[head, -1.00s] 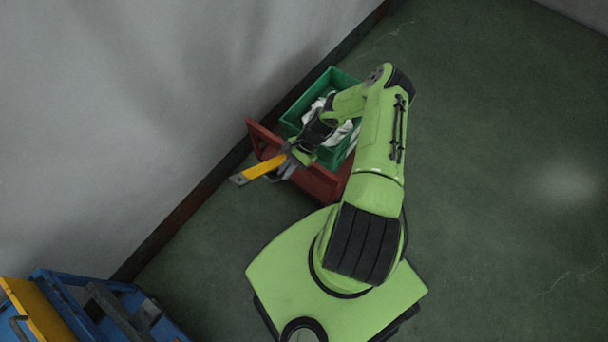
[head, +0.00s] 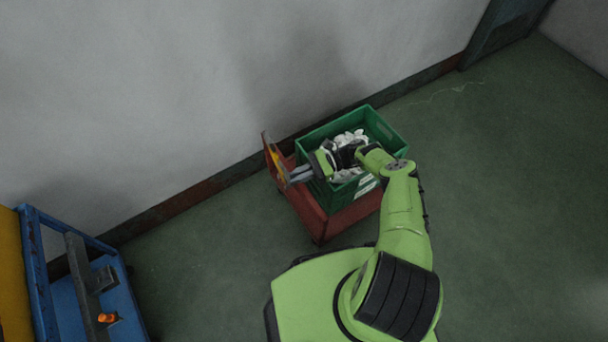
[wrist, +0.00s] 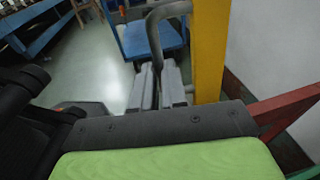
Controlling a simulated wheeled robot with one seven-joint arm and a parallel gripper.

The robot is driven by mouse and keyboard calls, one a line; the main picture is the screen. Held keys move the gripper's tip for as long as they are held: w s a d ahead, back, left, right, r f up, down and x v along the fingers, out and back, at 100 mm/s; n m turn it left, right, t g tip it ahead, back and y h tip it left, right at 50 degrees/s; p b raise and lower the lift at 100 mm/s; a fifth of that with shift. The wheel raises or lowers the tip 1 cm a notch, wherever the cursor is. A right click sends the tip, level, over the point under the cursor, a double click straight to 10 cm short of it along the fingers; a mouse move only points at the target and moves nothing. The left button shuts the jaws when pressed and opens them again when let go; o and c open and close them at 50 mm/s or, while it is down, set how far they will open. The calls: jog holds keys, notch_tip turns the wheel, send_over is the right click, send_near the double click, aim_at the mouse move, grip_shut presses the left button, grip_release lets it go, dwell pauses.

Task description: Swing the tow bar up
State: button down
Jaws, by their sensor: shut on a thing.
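The tow bar (head: 277,160) is a yellow bar at the left end of the red cart (head: 337,222). It stands steeply raised beside the cart's red end panel. In the wrist view the yellow bar (wrist: 209,50) runs upright just right of the fingers, with a dark grey loop handle (wrist: 154,38) at its side. My gripper (head: 290,178) reaches leftward over the cart to the bar. In the wrist view its grey fingers (wrist: 160,75) are shut on the loop handle. The bar's lower end is hidden.
A green crate (head: 392,134) with white cloth-like items sits on the red cart. The grey wall (head: 200,80) runs close behind. A blue cart (head: 125,300) with a grey bar and a small orange part stands at lower left. The green floor at right is clear.

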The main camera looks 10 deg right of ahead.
jog(key=shift+d+f, duration=0.1)
jog(key=shift+d, duration=0.15)
dwell(0.3)
jog(key=c, duration=1.2)
grip_release()
jog(key=shift+w, duration=0.1)
jog(key=shift+o, duration=0.2)
